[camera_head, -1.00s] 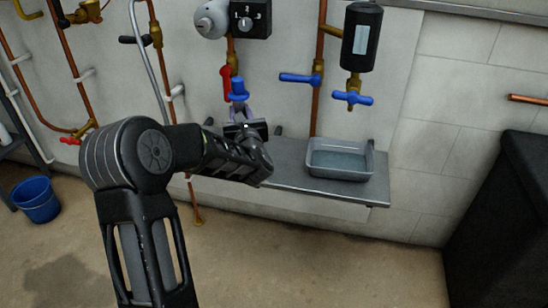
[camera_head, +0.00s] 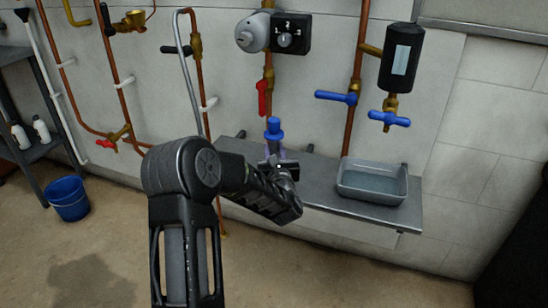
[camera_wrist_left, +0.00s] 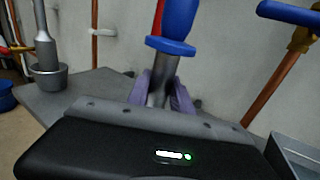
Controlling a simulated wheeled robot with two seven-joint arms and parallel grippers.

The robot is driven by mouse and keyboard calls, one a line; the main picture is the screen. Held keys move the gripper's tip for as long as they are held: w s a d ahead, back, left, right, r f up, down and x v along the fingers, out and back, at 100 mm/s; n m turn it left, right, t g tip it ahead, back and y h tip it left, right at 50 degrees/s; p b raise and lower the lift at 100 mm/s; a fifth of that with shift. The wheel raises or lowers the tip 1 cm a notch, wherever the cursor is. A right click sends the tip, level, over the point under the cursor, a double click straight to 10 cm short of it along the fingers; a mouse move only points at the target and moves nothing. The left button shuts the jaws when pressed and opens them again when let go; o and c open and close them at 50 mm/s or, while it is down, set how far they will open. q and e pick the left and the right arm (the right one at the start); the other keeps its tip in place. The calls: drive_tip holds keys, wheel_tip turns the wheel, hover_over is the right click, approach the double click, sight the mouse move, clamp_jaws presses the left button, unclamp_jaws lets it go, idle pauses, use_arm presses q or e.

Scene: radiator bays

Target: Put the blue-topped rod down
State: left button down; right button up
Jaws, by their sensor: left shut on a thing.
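The blue-topped rod (camera_head: 274,128) is upright in front of the wall, over the back of the metal shelf in the head view. My left gripper (camera_head: 277,162) is shut on it below the blue top. In the left wrist view the blue top with its flange (camera_wrist_left: 174,30) stands above the purple fingers of my left gripper (camera_wrist_left: 163,94), which close around the rod's grey shaft. The rod's lower end is hidden behind the gripper, so I cannot tell whether it touches the shelf. My right gripper is not in view.
The metal shelf (camera_head: 325,190) carries a grey water-filled basin (camera_head: 372,182) at the right. A red lever (camera_head: 263,98) and blue valve handles (camera_head: 336,97) are close above. A grey cup with an upright shaft (camera_wrist_left: 46,75) stands at left in the wrist view.

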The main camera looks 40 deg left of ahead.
use_arm(q)
wheel_tip(320, 180, down, 2)
drive_tip(key=shift+f, duration=0.1)
drive_tip(key=shift+f+b, duration=0.1)
drive_tip(key=shift+b, duration=0.3)
drive_tip(key=c, duration=1.1)
unclamp_jaws()
drive_tip(key=shift+c, duration=0.2)
